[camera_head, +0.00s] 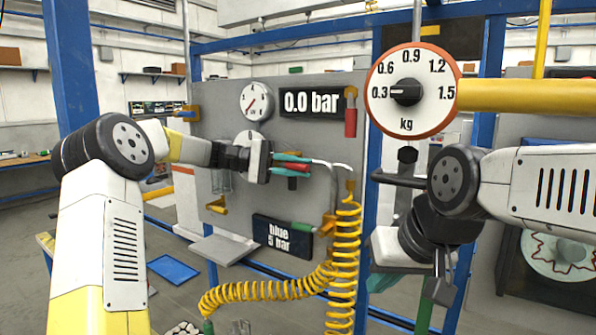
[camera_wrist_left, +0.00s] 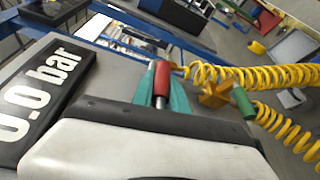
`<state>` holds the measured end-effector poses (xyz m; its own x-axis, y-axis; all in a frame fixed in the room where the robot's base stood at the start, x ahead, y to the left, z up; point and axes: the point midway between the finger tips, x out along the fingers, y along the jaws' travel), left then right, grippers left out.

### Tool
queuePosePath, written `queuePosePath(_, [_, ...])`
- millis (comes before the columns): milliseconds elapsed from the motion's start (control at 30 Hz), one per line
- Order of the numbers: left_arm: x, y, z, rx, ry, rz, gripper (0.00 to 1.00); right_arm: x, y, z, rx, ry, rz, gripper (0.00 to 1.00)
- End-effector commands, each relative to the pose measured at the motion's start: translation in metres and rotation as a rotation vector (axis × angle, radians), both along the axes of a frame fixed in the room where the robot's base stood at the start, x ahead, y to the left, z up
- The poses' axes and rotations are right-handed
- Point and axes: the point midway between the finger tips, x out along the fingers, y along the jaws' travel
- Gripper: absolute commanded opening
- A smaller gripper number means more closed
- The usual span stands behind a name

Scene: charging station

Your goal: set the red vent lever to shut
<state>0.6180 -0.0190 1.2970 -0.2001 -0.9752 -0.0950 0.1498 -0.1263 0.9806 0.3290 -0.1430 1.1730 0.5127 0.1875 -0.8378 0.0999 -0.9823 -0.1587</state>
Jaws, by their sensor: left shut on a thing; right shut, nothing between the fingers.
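The red vent lever (camera_head: 298,169) is a short red handle in front of the grey panel. In the left wrist view it is a red cylinder (camera_wrist_left: 161,77) on a silver shaft, between teal fingertips. My left gripper (camera_head: 291,166) reaches in from the left and is shut on it; the fingers partly hide the handle. The lever's base is hidden, so I cannot tell its exact setting. My right gripper (camera_head: 433,300) hangs low at the right, pointing down, apart from the panel, shut and empty.
A 0.0 bar display (camera_head: 311,102), a gauge (camera_head: 256,101) and another red handle (camera_head: 350,122) are on the panel (camera_head: 222,120). A yellow coiled hose (camera_head: 343,262) hangs close by on the right. A kg dial (camera_head: 412,91) and yellow pipe (camera_head: 525,95) stand at upper right.

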Motion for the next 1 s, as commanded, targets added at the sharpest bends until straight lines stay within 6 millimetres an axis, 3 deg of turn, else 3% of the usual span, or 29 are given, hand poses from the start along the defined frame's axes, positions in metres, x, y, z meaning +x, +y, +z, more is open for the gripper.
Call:
queuePosePath(600, [0.0002,0.0004,0.0028,-0.033,0.022,0.001,0.00,0.0000,0.0000,0.0000,0.000,0.000,0.000,0.00])
queuePosePath(633, [0.0001,0.0004,0.0027,-0.033,0.022,0.001,0.25,0.0000,0.0000,0.0000,0.000,0.000,0.000,0.00])
queuePosePath(700, [0.0001,0.0004,0.0026,-0.033,0.022,0.001,0.38,0.0000,0.0000,0.0000,0.000,0.000,0.000,0.00])
queuePosePath(1000, [0.0000,0.0000,0.0022,-0.031,0.021,0.000,0.41,0.0000,0.0000,0.0000,0.000,0.000,0.000,0.00])
